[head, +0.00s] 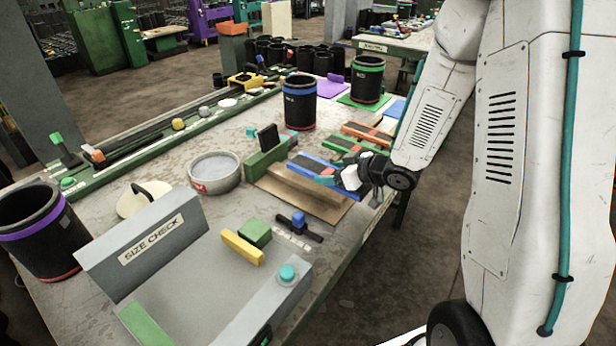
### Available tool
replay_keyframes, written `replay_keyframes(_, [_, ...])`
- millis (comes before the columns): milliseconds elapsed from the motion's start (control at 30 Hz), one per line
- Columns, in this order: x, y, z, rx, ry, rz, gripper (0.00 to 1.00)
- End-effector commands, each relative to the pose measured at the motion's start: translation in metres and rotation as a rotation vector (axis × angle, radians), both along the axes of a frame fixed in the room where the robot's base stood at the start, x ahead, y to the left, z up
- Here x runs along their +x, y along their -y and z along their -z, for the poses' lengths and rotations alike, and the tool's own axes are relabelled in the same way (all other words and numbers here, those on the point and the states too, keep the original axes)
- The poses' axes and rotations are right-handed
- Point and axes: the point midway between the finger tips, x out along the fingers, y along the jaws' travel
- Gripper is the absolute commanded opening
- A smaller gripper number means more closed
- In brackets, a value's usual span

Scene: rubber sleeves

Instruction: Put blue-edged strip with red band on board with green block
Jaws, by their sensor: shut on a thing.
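The blue-edged strip (312,163) is dark on top, with a red band near its right end. My gripper (346,178) is shut on that right end, and its fingers hide part of the strip. The brown board (268,186) lies at the table's right edge, just nearer than the strip, with a raised brown bar along it. A green block (265,160) with a black upright piece stands at the board's far left end. Whether the strip touches anything beneath it cannot be told.
Green-edged (345,146) and orange-edged (368,132) strips lie beyond the held strip. A black cylinder with a blue band (300,103) stands behind. A grey round dish (215,173) is left of the board. The grey size-check tray (190,290) and small blocks are nearer.

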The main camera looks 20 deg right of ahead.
Motion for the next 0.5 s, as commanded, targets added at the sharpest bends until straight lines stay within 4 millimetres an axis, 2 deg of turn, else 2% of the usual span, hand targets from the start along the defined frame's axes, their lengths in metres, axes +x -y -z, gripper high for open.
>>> replay_keyframes(100, [0.024,-0.019,0.003,0.000,0.001,-0.005,0.40])
replay_keyframes(200, [0.036,-0.028,0.004,0.000,0.001,-0.004,0.40])
replay_keyframes(467, [0.056,-0.044,0.007,0.000,0.000,-0.004,0.40])
replay_keyframes(500, [0.055,-0.042,0.016,0.002,-0.005,-0.001,0.40])
